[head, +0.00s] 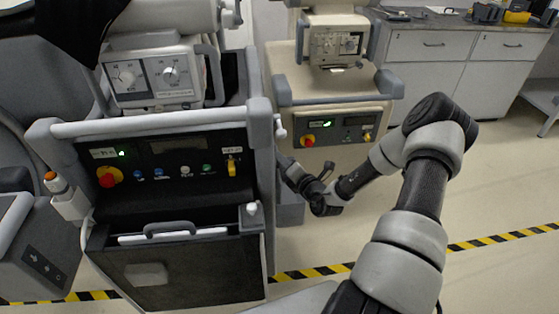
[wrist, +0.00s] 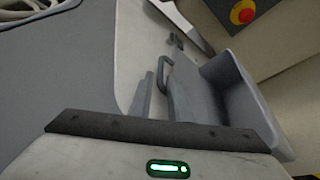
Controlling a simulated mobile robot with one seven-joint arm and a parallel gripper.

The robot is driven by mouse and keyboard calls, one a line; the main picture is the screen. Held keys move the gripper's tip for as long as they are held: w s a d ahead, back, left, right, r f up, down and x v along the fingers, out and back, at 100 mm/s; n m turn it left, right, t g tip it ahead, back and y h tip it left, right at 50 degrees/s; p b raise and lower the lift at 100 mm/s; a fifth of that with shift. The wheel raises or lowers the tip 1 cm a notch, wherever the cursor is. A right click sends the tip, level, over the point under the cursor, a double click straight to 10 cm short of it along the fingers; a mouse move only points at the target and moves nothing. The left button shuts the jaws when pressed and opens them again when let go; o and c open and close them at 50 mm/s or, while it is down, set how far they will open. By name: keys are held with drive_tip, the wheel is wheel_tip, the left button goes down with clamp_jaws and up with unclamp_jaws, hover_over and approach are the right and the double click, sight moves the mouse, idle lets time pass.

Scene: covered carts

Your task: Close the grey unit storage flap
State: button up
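The grey unit (head: 262,180) stands at the left in the head view. Its dark storage flap (head: 190,280) is low on the front, with a grey handle (head: 170,228) along the top. A pale strip shows behind the handle and the flap seems to lean outward; how far I cannot tell. My gripper (head: 291,170) is beside the unit's right edge, apart from the flap and its handle. Its fingers are small and dark there, so their opening is unclear. The wrist view shows grey surfaces and a bracket-like handle (wrist: 165,72), which I cannot match surely to the flap.
A beige cart (head: 330,88) with a red button stands behind my gripper. Grey cabinets (head: 430,75) line the back right. A bottle with an orange cap (head: 55,182) sits at the unit's left side. Open floor (head: 500,190) lies to the right, crossed by striped tape.

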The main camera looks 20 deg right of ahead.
drive_tip(key=shift+x, duration=1.3)
clamp_jaws()
drive_tip(key=shift+d, duration=0.1)
